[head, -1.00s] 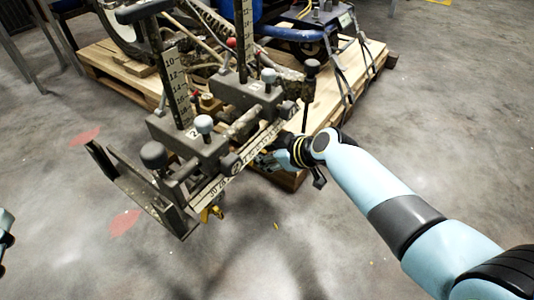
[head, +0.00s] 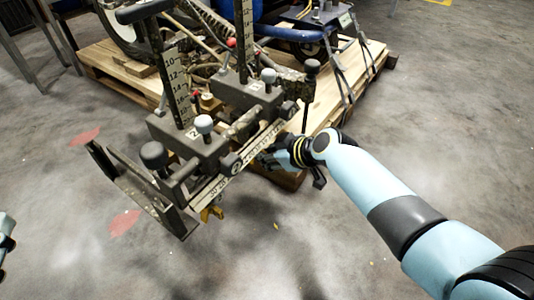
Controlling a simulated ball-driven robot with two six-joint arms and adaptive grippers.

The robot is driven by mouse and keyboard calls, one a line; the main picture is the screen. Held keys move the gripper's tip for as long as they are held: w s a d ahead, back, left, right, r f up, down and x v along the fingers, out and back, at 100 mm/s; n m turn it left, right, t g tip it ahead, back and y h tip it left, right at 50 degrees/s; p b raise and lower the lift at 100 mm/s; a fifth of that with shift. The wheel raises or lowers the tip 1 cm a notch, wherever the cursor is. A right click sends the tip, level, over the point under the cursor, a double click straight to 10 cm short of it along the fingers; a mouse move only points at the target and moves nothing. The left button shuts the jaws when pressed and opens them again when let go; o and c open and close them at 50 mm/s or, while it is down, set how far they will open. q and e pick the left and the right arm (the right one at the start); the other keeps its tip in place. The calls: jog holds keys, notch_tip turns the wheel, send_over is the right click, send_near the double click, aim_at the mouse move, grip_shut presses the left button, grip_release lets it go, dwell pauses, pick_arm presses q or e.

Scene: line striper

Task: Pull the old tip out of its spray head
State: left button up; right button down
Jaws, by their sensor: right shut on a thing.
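The line striper's spray carriage (head: 205,148) stands in the middle of the head view, with a numbered ruler bar (head: 232,172) along its front. A small yellow piece (head: 212,213), perhaps a spray tip, hangs under the bar's near end. My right gripper (head: 268,158) reaches in from the right, close under the bar's far part. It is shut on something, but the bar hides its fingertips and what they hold. The spray head there is hidden too. My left gripper (head: 5,238) barely shows at the left edge, away from the carriage; its fingers cannot be made out.
The striper's blue body (head: 290,32) and wheels rest on a wooden pallet (head: 345,75). A dark metal plate (head: 135,187) juts out at the carriage's left. Red marks (head: 124,223) lie on the grey floor, which is open at the front and right.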

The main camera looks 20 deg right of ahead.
jog(key=shift+s+d, duration=0.4)
jog(key=shift+s, duration=0.1)
dwell(0.3)
jog(key=shift+s+d, duration=0.75)
jog(key=shift+s, duration=0.15)
jog(key=shift+s+d, duration=0.7)
jog(key=shift+s, duration=0.2)
